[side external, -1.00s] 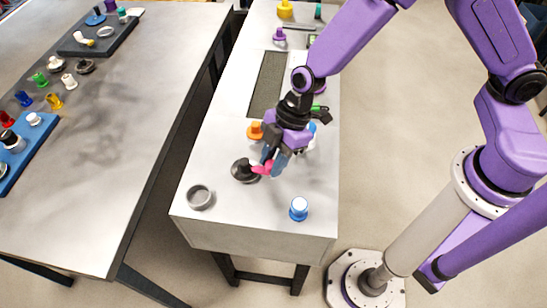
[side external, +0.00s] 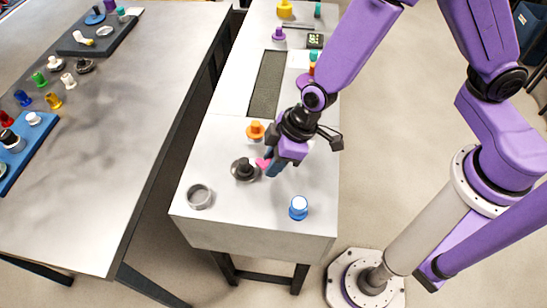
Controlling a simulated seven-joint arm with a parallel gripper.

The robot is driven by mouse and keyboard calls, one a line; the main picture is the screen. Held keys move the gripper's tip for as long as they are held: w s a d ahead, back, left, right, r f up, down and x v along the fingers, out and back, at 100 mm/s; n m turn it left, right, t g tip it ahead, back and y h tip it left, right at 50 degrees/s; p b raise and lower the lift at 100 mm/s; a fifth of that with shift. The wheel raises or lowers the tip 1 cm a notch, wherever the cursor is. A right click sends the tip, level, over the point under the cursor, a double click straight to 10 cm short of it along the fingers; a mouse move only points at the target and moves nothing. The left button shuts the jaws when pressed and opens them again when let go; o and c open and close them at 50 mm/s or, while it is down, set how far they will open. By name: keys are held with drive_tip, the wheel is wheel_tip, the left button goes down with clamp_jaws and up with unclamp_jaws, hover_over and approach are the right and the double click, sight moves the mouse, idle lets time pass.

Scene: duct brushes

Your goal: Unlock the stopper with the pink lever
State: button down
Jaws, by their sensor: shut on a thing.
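The stopper (side external: 241,171) is a dark round piece with a black knob, on the grey bench top near its front. Its pink lever (side external: 262,162) sticks out to the right of the knob. My gripper (side external: 270,167) points down at the lever's outer end, its blue fingers shut on it. The fingers hide part of the lever, so its exact angle is hard to tell.
An open grey ring (side external: 199,197) lies left of the stopper. A blue-and-white knob (side external: 298,208) stands near the front right, and an orange knob (side external: 255,131) stands behind. A dark recessed panel (side external: 267,84) lies farther back. The front middle of the bench is clear.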

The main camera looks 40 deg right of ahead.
drive_tip(key=m+h, duration=0.1)
drive_tip(key=m, duration=0.1)
drive_tip(key=m+t, duration=0.1)
drive_tip(key=m, duration=0.2)
drive_tip(key=shift+s+a+m+h, duration=0.15)
drive_tip(key=shift+m+h, duration=0.15)
drive_tip(key=shift+h, duration=0.1)
drive_tip(key=shift+m+t+h, duration=0.4)
drive_tip(key=shift+m+h, duration=0.4)
drive_tip(key=shift+m, duration=1.4)
drive_tip(key=c, duration=0.9)
unclamp_jaws()
drive_tip(key=shift+o, duration=0.2)
drive_tip(key=shift+a, duration=0.1)
drive_tip(key=shift+r, duration=0.1)
drive_tip(key=v, duration=1.7)
